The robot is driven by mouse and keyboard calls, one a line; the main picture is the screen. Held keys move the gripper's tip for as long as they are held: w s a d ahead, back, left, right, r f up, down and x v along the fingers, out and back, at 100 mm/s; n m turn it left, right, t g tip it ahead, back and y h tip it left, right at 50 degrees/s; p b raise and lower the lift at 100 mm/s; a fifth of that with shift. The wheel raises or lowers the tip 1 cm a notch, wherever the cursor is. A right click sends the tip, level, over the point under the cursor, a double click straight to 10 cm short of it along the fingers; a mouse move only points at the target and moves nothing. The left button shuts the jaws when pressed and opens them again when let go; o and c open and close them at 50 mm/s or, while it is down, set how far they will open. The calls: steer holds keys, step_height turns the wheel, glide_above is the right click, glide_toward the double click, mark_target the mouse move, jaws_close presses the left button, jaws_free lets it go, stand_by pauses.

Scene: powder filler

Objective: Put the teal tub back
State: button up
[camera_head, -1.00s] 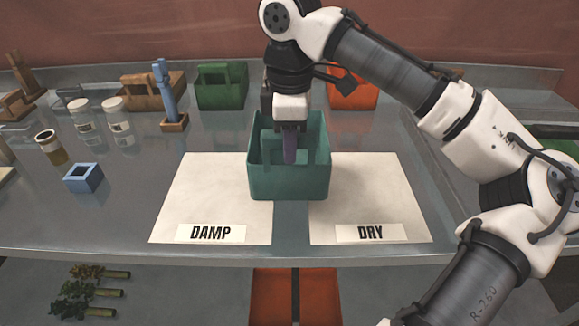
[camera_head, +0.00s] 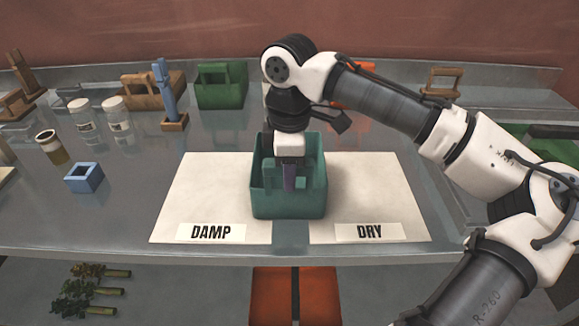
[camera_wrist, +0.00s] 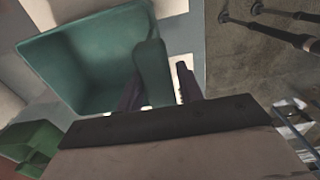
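The teal tub (camera_head: 288,202) is an open box, upright, in the middle of the bench between the DAMP and DRY mats, overlapping the inner edges of both. Its open inside and raised handle (camera_wrist: 153,72) show in the wrist view. My gripper (camera_head: 290,180) reaches down into the tub from above, pointing straight down. Whether the tub's base touches the bench is hard to tell.
The DAMP mat (camera_head: 205,190) and DRY mat (camera_head: 372,190) are otherwise bare. A green tub (camera_head: 221,88), a blue post on a wooden base (camera_head: 173,126), jars (camera_head: 82,115) and a small blue box (camera_head: 84,178) stand left. An orange tub (camera_head: 365,72) is behind my arm.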

steer(key=shift+o, duration=0.8)
step_height(320, 180, up, 12)
steer(key=b, duration=0.1)
steer(key=shift+r, duration=0.2)
